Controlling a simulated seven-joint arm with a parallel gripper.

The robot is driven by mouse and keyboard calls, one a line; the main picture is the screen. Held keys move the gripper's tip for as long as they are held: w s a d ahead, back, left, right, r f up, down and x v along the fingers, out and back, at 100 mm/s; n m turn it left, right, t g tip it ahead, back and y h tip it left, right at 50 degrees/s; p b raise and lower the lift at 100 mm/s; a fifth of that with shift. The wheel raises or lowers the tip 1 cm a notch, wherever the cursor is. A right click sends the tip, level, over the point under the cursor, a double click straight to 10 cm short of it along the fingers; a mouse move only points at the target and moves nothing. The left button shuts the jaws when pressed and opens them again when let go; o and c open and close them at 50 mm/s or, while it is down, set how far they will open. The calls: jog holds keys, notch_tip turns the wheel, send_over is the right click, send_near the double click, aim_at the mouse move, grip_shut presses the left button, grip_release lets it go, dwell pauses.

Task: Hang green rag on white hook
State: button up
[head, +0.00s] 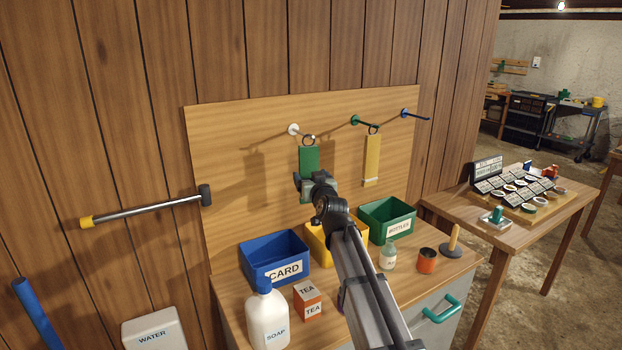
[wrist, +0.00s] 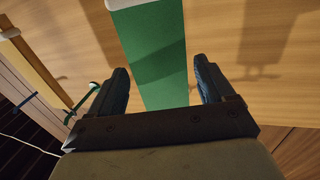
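The green rag (head: 309,158) hangs down against the wooden board, with a dark ring at its top. The ring is at the outer end of the white hook (head: 294,129) and appears to be around it. The white hook is not visible there.
A yellow rag (head: 372,158) hangs from a green hook (head: 357,120); a blue hook (head: 412,114) is bare. Blue (head: 250,258), yellow (head: 318,240) and green (head: 372,218) bins stand below. A soap bottle (head: 267,318) and tea box (head: 307,301) are in front.

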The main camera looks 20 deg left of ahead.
jog(key=shift+o, duration=0.8)
